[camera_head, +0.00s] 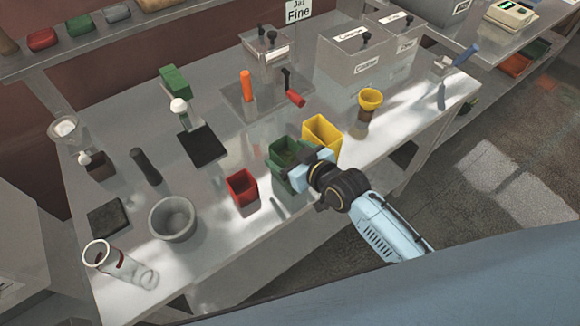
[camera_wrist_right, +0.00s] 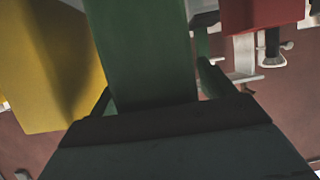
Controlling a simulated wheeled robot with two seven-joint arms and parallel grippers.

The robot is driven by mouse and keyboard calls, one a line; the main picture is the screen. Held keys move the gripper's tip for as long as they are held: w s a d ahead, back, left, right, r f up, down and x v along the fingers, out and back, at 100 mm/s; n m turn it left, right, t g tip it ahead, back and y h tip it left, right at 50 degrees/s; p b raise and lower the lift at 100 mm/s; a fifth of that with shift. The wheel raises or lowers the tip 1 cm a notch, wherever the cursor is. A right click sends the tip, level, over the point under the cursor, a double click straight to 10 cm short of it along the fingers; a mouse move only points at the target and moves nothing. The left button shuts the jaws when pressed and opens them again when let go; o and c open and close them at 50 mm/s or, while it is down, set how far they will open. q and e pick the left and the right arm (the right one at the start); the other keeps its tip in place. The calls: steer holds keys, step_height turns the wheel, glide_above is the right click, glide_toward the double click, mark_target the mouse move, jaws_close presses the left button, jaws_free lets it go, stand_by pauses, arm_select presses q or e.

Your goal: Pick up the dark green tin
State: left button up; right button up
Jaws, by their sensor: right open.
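The dark green tin (camera_head: 283,148) is an open square box on the bench, between the red tin (camera_head: 242,187) and the yellow tin (camera_head: 322,138). My right gripper (camera_head: 299,167) is at its near side and hides part of it. In the right wrist view the green tin (camera_wrist_right: 143,45) fills the middle, with one finger of the open gripper on each side of it. I cannot tell whether the fingers touch it. The yellow tin (camera_wrist_right: 50,65) is close on the left there and the red tin (camera_wrist_right: 260,14) on the right. My left gripper is out of view.
A yellow funnel (camera_head: 370,99) stands to the right of the tins, and an orange-handled tool (camera_head: 247,86) stands behind. Lidded bins (camera_head: 365,55) line the back.

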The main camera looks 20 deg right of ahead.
steer(key=c, duration=1.4)
